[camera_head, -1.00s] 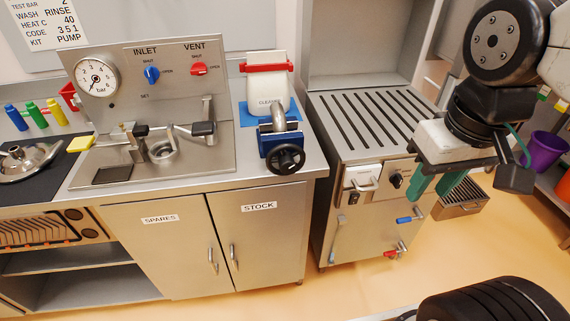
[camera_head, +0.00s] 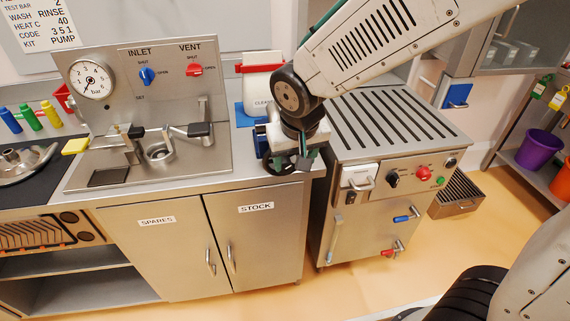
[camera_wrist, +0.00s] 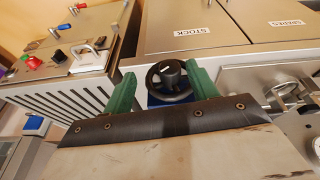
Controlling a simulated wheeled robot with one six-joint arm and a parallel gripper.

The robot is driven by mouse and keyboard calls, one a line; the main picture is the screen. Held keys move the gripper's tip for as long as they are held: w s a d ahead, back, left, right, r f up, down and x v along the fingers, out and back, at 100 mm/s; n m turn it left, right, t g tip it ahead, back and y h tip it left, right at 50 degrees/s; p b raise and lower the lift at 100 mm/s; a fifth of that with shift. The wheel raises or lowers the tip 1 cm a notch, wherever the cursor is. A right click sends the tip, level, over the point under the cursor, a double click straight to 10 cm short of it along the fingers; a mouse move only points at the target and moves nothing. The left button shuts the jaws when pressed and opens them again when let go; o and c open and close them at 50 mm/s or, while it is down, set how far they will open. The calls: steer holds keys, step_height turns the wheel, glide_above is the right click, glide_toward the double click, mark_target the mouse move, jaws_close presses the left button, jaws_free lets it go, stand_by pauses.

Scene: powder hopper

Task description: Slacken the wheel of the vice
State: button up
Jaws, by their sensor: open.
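The vice is blue with a black handwheel. In the head view the handwheel (camera_head: 277,165) shows only in part at the counter's front right corner, and my arm and gripper (camera_head: 304,160) hide much of the vice. In the wrist view the handwheel (camera_wrist: 169,81) lies between the two green fingers of my gripper (camera_wrist: 165,92), with a bit of the blue vice body (camera_wrist: 158,101) behind it. The fingers are open, one on each side of the wheel. I cannot tell whether either finger touches the rim.
A white container with a red bar (camera_head: 262,80) stands behind the vice. A slotted-top steel unit (camera_head: 385,120) with knobs and handles is just right of the counter. The panel with the gauge (camera_head: 91,80) and valves is to the left. Orange floor in front is clear.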

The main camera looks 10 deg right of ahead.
mark_target(285, 165)
steer(key=shift+m+t+y, duration=0.3)
steer(key=shift+m+t, duration=0.2)
steer(key=shift+t, duration=0.1)
steer(key=w+f, duration=0.2)
steer(key=f, duration=0.1)
steer(key=w+a+f, duration=0.1)
steer(key=w+f, duration=0.2)
steer(key=shift+a, duration=0.1)
steer(key=c, duration=1)
